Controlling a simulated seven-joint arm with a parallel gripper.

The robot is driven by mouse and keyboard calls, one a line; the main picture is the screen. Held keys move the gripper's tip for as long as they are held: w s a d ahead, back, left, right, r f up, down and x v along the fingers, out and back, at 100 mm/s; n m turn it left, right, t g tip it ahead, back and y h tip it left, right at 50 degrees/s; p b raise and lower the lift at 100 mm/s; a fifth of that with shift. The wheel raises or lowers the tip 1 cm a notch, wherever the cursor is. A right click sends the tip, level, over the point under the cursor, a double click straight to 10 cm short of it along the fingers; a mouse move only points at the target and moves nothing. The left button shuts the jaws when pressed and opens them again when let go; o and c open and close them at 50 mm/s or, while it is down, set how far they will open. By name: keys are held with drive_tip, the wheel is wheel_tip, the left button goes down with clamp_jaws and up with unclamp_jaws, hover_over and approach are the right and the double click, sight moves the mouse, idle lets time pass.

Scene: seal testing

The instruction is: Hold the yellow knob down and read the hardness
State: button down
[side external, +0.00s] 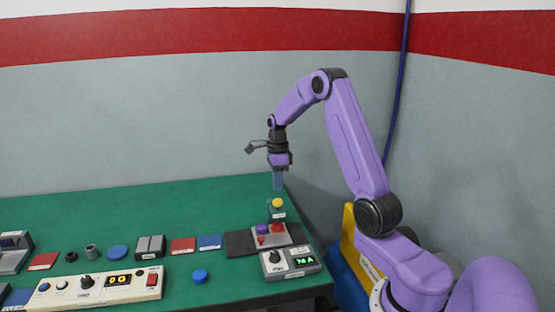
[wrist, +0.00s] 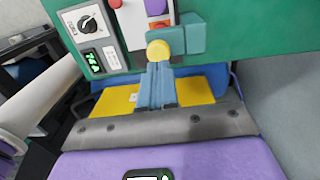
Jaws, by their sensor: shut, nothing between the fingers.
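The yellow knob (side external: 277,203) sits on top of a small teal block (side external: 277,214) near the right end of the green table. It also shows in the wrist view (wrist: 158,49). My gripper (side external: 278,188) is shut and empty, pointing down. Its fingertips are just above the knob in the side view, with a small gap. In the wrist view my blue fingers (wrist: 156,70) end just below the knob in the picture.
A white control box (side external: 100,288), a blue knob (side external: 200,276) and several small samples lie further left.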

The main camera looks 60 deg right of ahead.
wheel_tip(320, 180, up, 9)
drive_tip(key=shift+d, duration=0.25)
drive_tip(key=shift+w+r, duration=0.1)
drive_tip(key=shift+w, duration=0.05)
drive_tip(key=s+a+n, duration=0.3)
drive_tip(key=a+n, duration=0.6)
drive_tip(key=a, duration=0.3)
drive_tip(key=s+a+n, duration=0.4)
drive_tip(key=a+n, duration=0.5)
drive_tip(key=a, duration=0.3)
drive_tip(key=s+a+f+n, duration=0.1)
drive_tip(key=s+a+n, duration=0.2)
drive_tip(key=s+n, duration=0.7)
drive_tip(key=s+a+f+n, duration=0.2)
drive_tip(key=s+a+n, duration=0.2)
drive_tip(key=s+n, duration=0.7)
drive_tip(key=s, duration=0.2)
drive_tip(key=shift+s+a+n, duration=0.15)
drive_tip(key=shift+s+n, duration=0.15)
drive_tip(key=shift+s, duration=0.05)
